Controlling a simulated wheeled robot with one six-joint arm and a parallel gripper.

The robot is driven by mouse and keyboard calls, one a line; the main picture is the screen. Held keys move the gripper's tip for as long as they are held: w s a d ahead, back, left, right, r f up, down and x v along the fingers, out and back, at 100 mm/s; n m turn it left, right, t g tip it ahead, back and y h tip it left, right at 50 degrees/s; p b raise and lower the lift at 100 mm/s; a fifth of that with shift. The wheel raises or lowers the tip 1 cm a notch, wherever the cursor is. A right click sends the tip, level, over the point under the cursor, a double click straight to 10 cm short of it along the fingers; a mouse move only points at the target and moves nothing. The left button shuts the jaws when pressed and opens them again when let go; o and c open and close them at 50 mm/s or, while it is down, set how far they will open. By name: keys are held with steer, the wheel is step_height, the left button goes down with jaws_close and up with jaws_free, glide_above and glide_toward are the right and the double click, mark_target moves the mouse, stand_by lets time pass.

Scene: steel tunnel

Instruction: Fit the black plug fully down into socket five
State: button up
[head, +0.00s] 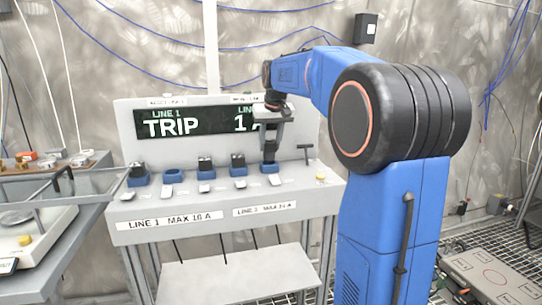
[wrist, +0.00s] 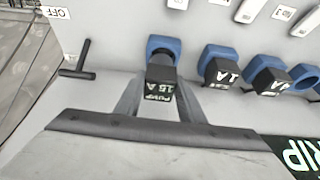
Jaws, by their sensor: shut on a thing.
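The black plug (wrist: 160,84), labelled PUMP 16 A, is between the fingers of my gripper (wrist: 158,96) in the wrist view. My gripper (head: 270,140) is shut on it and points down over the rightmost blue socket, socket five (head: 270,168). In the wrist view the plug lines up with that socket (wrist: 161,46), and its lower end meets or enters the blue collar. I cannot tell how deep it sits.
Three other black plugs stand in blue sockets to the left (head: 137,177), (head: 206,172), (head: 239,169). The second socket (head: 173,176) is empty. A dark T-handle (head: 308,153) stands right of socket five. Behind is a display (head: 185,123) reading TRIP under LINE 1.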

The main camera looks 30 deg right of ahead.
mark_target(270, 152)
steer(key=shift+a+f, duration=0.1)
steer(key=shift+f, duration=1.95)
steer(key=shift+f, duration=0.15)
steer(key=o, duration=1.1)
steer(key=v, duration=1.2)
